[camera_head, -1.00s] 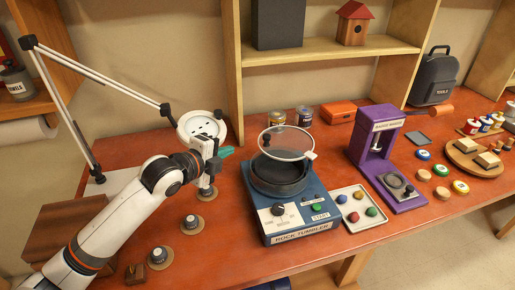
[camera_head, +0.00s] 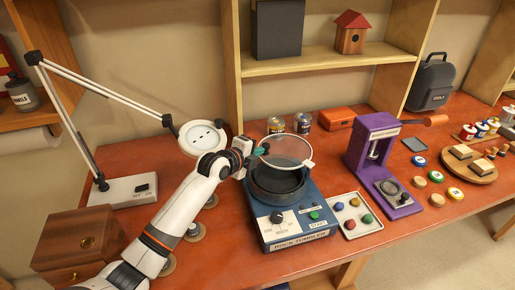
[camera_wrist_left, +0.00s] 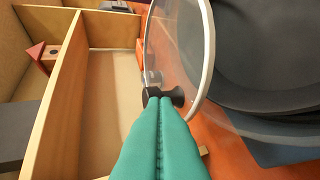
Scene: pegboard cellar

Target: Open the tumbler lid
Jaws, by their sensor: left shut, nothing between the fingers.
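The blue rock tumbler (camera_head: 290,225) stands on the workbench with its dark drum (camera_head: 278,185) showing. Its clear round lid (camera_head: 288,150) with a pale rim is raised and tilted above the drum, joined near the right side. My left gripper (camera_head: 262,151) is at the lid's left edge, on its outer side. In the left wrist view its teal fingers (camera_wrist_left: 161,101) are shut together with nothing between them. Their tips are at the lid's black knob (camera_wrist_left: 177,96), partly covering it; whether they touch it I cannot tell. My right gripper is out of view.
A tray of coloured stones (camera_head: 355,215) and a purple stand (camera_head: 378,165) are right of the tumbler. A white lamp (camera_head: 203,137) stands behind my left arm. Two cans (camera_head: 302,121) sit behind the lid. Small round pieces lie under the arm.

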